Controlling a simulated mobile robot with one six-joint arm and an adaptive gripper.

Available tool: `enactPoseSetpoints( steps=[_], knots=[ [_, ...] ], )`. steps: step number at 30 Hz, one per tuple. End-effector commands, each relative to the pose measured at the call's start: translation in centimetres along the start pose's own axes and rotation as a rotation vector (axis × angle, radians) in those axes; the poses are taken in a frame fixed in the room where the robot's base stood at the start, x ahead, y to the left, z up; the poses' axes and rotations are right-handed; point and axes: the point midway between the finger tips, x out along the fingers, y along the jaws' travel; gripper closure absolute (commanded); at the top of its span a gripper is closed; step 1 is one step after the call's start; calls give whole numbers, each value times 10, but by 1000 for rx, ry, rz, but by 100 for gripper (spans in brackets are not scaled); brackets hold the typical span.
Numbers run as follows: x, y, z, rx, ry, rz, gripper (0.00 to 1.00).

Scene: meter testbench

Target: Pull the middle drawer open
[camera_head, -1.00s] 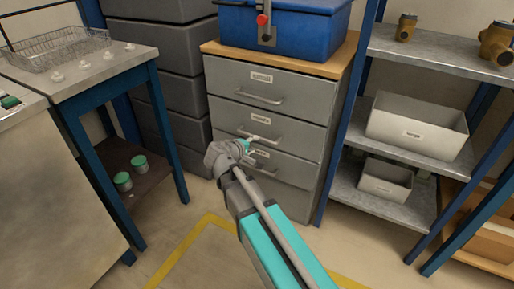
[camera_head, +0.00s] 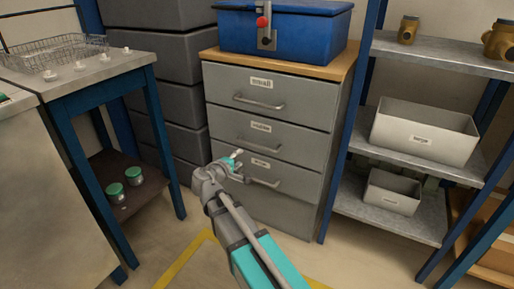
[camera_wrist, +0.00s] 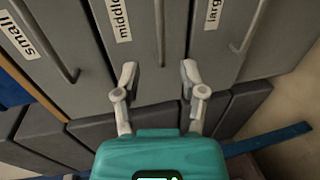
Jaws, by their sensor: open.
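The grey cabinet (camera_head: 214,90) has three drawers, all shut in the head view. The middle drawer (camera_head: 225,125) has a bar handle (camera_head: 258,142); in the wrist view its label reads "middle" (camera_wrist: 119,16) and its handle (camera_wrist: 159,35) runs up the picture. My gripper (camera_wrist: 159,72) is open in the wrist view, its two fingertips on either side of the lower end of that handle's line. I cannot tell how far the fingers are from the handle; nothing is between them. In the head view my gripper (camera_head: 235,156) shows in front of the cabinet, left of the bottom handle.
The small drawer's handle (camera_head: 259,103) is above and the large drawer's handle (camera_head: 262,182) below. A blue toolbox (camera_head: 300,32) sits on the cabinet. A shelf (camera_head: 425,205) with white bins stands right, a bench (camera_head: 100,72) left.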

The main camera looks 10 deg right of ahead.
Motion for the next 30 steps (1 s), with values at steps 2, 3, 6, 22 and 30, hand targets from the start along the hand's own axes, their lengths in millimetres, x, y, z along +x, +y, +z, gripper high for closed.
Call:
enactPoseSetpoints(
  steps=[2,3,6,22,30],
  knots=[
    [1,0,0,0,0,0,46],
    [2,0,0,0,-1,0,46],
    [7,-1,0,0,-1,-1,46],
    [75,-2,-1,1,-3,0,46],
    [114,-1,-1,0,-2,-1,46]
  ],
)
